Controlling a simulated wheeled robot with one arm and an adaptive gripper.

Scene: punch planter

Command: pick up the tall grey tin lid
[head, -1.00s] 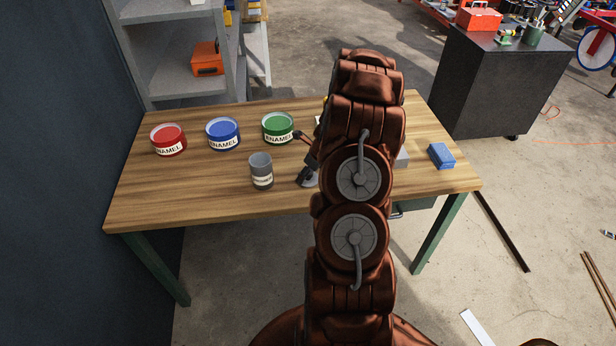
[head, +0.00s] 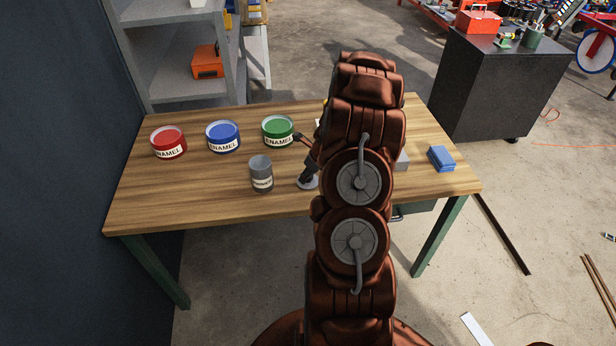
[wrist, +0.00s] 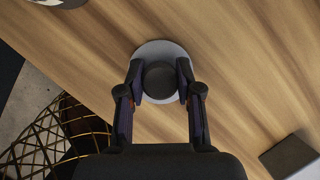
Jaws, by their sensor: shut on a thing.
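The lid is a light grey disc with a dark round knob, seen from above in the wrist view (wrist: 160,49). In the head view the lid (head: 307,184) shows as a small grey disc at the table, right of the tall grey tin (head: 261,174). My gripper (wrist: 159,82) is shut on the lid's knob, one finger on each side. In the head view my gripper (head: 308,174) points down over the lid, partly hidden by my arm. I cannot tell whether the lid touches the table.
Red (head: 168,142), blue (head: 223,137) and green (head: 278,130) enamel tins stand along the back of the wooden table (head: 200,205). A blue block (head: 441,159) lies at the right. A dark block (wrist: 289,157) shows at the wrist view's lower right. The table's front left is clear.

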